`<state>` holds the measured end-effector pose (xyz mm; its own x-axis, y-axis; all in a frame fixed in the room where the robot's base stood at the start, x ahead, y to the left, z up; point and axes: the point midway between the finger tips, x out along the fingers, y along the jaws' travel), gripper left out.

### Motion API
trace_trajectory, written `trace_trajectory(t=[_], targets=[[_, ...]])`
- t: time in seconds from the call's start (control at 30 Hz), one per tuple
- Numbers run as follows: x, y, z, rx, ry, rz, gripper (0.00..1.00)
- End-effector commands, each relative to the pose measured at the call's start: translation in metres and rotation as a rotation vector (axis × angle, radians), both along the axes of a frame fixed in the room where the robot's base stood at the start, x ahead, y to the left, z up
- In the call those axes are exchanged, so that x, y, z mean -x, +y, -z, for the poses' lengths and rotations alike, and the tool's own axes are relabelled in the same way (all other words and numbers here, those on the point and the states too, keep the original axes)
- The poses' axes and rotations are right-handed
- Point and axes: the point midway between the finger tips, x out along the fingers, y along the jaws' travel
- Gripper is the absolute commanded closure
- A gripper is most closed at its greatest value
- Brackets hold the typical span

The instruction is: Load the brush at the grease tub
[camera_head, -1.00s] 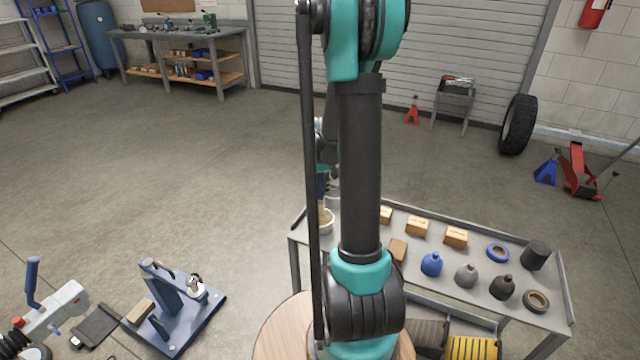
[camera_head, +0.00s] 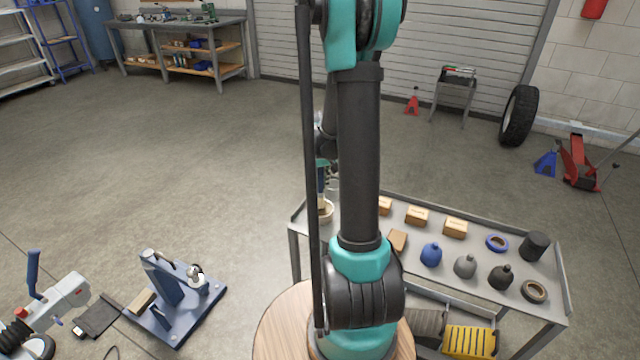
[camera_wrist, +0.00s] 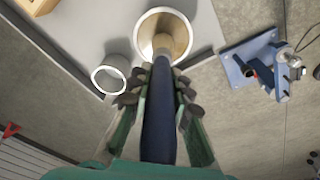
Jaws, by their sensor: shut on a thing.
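My gripper (camera_wrist: 158,88) is shut on the dark blue handle of the brush (camera_wrist: 158,128) in the wrist view. The brush points away from me. Its pale far end lies over or inside the grease tub (camera_wrist: 141,38), a round white-rimmed tub with a tan inside. I cannot tell whether the bristles touch the grease. In the head view the tub (camera_head: 328,213) stands at the left end of the grey cart, with the brush's blue handle (camera_head: 320,183) upright above it. My arm hides most of the gripper there.
A white open cup (camera_wrist: 118,62) stands beside the tub. A blue stand (camera_head: 165,283) and the trailer coupling (camera_head: 62,292) lie left. Open floor lies between.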

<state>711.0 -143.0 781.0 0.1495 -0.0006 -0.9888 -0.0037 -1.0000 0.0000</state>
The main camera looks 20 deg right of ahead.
Motion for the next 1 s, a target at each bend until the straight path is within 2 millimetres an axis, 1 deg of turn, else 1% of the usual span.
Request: trace_trajectory(t=[1.0], targets=[[-0.0001,0.0000,0.0096,0.000,0.000,0.000,1.00]])
